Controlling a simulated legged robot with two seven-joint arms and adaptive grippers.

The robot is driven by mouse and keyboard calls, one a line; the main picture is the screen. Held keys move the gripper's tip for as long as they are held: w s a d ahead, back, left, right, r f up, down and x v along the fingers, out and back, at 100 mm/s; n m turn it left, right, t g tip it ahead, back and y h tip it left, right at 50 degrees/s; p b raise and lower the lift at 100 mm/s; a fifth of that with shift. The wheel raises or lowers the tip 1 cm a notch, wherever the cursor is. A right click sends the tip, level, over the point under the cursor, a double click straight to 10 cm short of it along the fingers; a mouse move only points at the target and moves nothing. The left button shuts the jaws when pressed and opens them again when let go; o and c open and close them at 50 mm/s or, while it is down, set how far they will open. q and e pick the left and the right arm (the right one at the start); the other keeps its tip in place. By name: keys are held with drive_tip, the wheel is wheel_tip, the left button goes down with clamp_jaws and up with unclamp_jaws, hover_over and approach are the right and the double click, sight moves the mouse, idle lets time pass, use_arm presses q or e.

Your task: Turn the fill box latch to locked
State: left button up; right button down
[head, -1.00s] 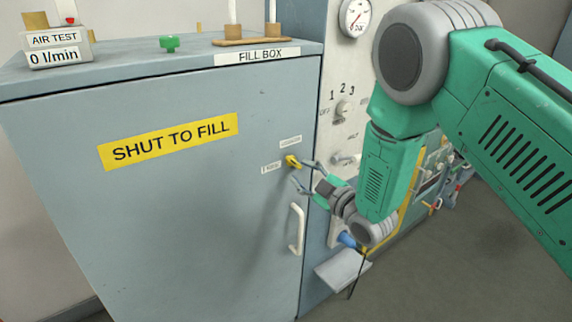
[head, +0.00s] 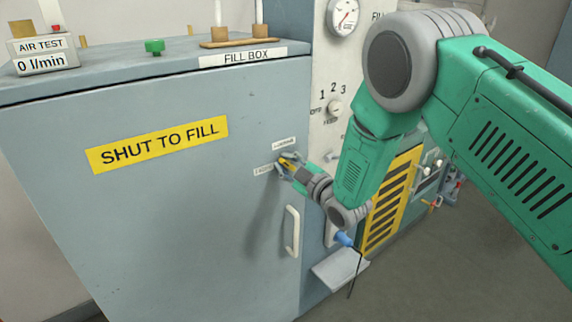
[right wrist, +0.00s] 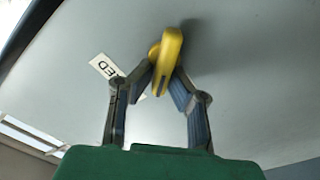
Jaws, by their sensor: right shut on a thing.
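The fill box (head: 150,210) is a grey-blue cabinet with its door shut. Its latch is a small yellow handle (head: 287,162) on the door's right side, above the white door handle (head: 292,231). My right gripper (head: 288,167) is at the latch, its fingers closed around it. In the right wrist view the yellow latch (right wrist: 171,48) stands between the two fingertips (right wrist: 167,78), tilted slightly from the picture's vertical. Small white labels sit above and left of the latch; in the right wrist view one label (right wrist: 103,67) partly shows "ED". My left gripper is out of view.
A yellow "SHUT TO FILL" sign (head: 157,144) is on the door. A gauge (head: 343,16) and selector knob (head: 334,107) are on the panel right of the box. The air test meter (head: 42,56) and green knob (head: 155,47) stand on top.

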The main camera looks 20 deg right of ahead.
drive_tip(key=shift+w+d+f+h, duration=0.15)
drive_tip(key=shift+d+f+h, duration=0.25)
drive_tip(key=shift+d+f, duration=0.5)
drive_tip(key=shift+w+a+r, duration=0.1)
drive_tip(key=shift+a+r, duration=0.1)
drive_tip(key=shift+a, duration=0.1)
